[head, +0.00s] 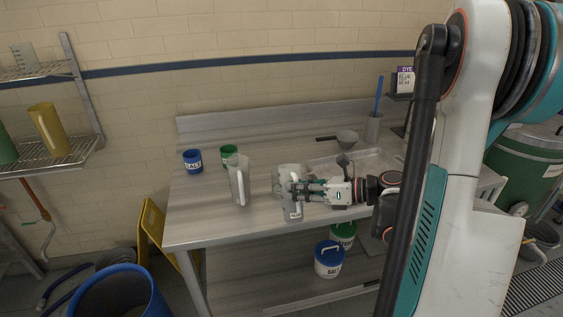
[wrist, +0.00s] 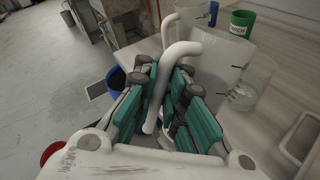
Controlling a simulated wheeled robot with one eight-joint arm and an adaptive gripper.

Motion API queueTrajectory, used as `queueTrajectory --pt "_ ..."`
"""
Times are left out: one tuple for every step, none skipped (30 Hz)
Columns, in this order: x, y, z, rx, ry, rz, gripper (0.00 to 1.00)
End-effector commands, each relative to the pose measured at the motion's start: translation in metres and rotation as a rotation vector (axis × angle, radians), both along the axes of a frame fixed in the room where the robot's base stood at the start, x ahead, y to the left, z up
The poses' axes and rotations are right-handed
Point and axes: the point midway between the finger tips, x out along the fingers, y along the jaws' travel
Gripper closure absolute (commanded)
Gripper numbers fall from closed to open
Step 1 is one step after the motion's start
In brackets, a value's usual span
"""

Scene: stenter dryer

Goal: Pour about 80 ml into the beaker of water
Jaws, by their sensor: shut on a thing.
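My gripper (head: 300,190) is shut on the white handle of a translucent jug (head: 292,209) over the front of the steel table. In the wrist view the fingers close around that handle (wrist: 179,55), with the jug body (wrist: 212,72) beyond. The held jug looks close to upright. A clear glass beaker (head: 279,180) stands on the table just behind the held jug, partly hidden by it; the wrist view shows the beaker (wrist: 252,82) to the right of the jug. I cannot make out the liquid level in either. No stream is visible.
A second jug (head: 238,180) stands to the left. A blue salt cup (head: 192,161) and a green cup (head: 229,154) stand behind it. A sink tray (head: 378,160) and a grey scoop (head: 347,138) are at the right. The table's left front (head: 200,222) is clear.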

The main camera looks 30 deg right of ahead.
Motion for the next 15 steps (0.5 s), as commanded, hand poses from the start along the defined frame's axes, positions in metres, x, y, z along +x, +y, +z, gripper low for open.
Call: queueTrajectory --pt "0.003 0.000 0.009 0.008 0.025 0.003 1.00" --pt "0.005 -0.001 0.009 0.013 0.046 0.003 1.00" --pt "0.007 -0.002 0.010 0.020 0.069 0.003 1.00" --pt "0.010 -0.002 0.010 0.026 0.087 0.003 1.00" --pt "0.012 -0.003 0.010 0.031 0.107 0.003 1.00" --pt "0.015 -0.004 0.010 0.039 0.131 0.002 1.00" --pt "0.017 -0.005 0.010 0.044 0.150 0.003 1.00" --pt "0.019 -0.005 0.010 0.049 0.170 0.003 1.00" --pt "0.022 -0.006 0.011 0.056 0.194 0.003 1.00" --pt "0.024 -0.006 0.011 0.063 0.212 0.002 1.00" --pt "0.025 -0.007 0.011 0.067 0.232 0.003 1.00" --pt "0.026 -0.007 0.010 0.075 0.256 0.002 1.00" --pt "0.027 -0.007 0.010 0.081 0.275 0.002 1.00" --pt "0.028 -0.008 0.010 0.085 0.294 0.003 1.00" --pt "0.030 -0.008 0.010 0.093 0.316 0.003 1.00"
